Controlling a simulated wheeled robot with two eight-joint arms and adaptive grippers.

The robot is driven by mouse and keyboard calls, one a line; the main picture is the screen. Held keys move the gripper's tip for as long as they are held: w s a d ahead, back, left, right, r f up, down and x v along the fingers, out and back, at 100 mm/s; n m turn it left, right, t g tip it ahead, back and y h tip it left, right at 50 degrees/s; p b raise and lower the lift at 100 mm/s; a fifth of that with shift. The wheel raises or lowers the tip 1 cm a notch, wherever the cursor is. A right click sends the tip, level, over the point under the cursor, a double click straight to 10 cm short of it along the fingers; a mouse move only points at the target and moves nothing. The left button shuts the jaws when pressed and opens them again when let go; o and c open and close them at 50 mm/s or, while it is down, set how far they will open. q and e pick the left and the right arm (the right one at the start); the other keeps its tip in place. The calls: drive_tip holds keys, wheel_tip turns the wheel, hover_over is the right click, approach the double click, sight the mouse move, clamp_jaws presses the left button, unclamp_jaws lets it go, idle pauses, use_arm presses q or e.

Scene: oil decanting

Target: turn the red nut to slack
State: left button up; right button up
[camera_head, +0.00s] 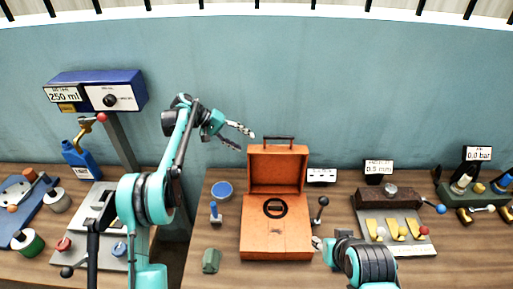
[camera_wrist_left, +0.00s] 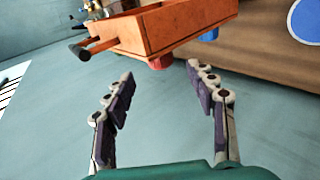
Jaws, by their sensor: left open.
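A small red piece (camera_wrist_left: 160,62), which looks like the red nut, shows in the left wrist view at the lower edge of the orange box (camera_wrist_left: 165,30). In the head view that side of the orange box (camera_head: 268,240) is hidden. My left gripper (camera_head: 246,143) is open and empty, in the air near the wall, up and left of the raised lid. In the left wrist view its fingers (camera_wrist_left: 160,70) are spread, with the red piece beyond the gap between the tips. My right gripper (camera_head: 318,243) is at the box's right side, mostly hidden by its arm.
A blue piece (camera_wrist_left: 208,35) shows beside the box in the wrist view. A blue disc (camera_head: 222,190), a small blue-topped item (camera_head: 215,212) and a green block (camera_head: 211,260) stand left of the box. A black-knobbed lever (camera_head: 321,204) stands right. The wall is close behind.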

use_arm(q)
drive_tip(key=x, duration=0.6)
drive_tip(key=shift+d+f+b, duration=0.1)
drive_tip(key=shift+f+b, duration=0.1)
drive_tip(key=shift+b, duration=0.15)
drive_tip(key=c, duration=1.2)
